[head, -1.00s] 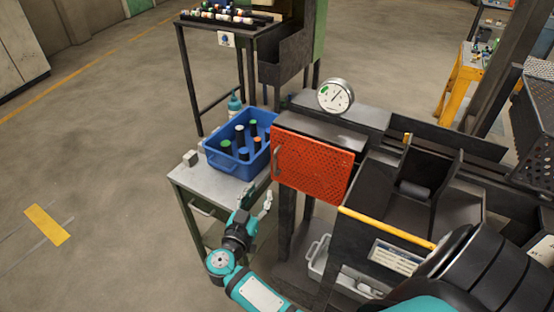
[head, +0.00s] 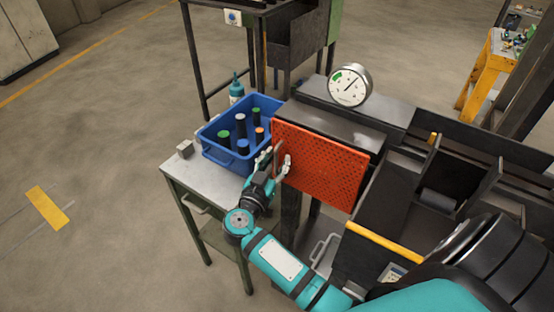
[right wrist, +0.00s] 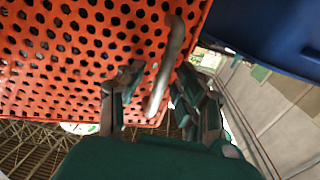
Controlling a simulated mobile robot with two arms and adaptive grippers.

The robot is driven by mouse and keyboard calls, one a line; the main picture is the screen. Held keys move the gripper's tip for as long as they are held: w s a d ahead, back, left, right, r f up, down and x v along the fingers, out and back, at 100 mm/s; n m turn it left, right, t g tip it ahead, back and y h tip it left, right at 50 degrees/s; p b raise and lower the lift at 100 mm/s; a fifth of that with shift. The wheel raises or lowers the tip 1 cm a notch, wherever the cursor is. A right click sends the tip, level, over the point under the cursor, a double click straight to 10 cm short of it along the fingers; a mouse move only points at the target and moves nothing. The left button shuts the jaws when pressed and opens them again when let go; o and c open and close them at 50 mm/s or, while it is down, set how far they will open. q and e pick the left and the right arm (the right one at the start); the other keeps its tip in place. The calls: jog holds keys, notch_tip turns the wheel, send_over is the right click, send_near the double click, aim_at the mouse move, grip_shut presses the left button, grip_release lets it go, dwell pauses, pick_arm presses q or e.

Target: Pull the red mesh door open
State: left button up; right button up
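The red mesh door (head: 322,165) covers the front of the dark furnace box and looks closed. It fills the upper left of the right wrist view (right wrist: 70,60). Its grey bar handle (right wrist: 166,70) runs down near the door's edge, between my right gripper's fingers. My right gripper (head: 274,160) is at the door's left edge in the head view. In the right wrist view its two fingers (right wrist: 158,96) are spread, one on each side of the handle, with gaps visible. The handle is mostly hidden by the fingers in the head view. My left gripper is not in view.
A blue bin (head: 222,162) holding several dark cylinders with coloured ends stands on a metal table (head: 185,175), close left of the gripper. A small grey block (head: 185,149) lies there too. A round gauge (head: 349,86) sits above the door. Open floor (head: 100,220) lies left.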

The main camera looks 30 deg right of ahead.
grip_shut()
dwell(0.4)
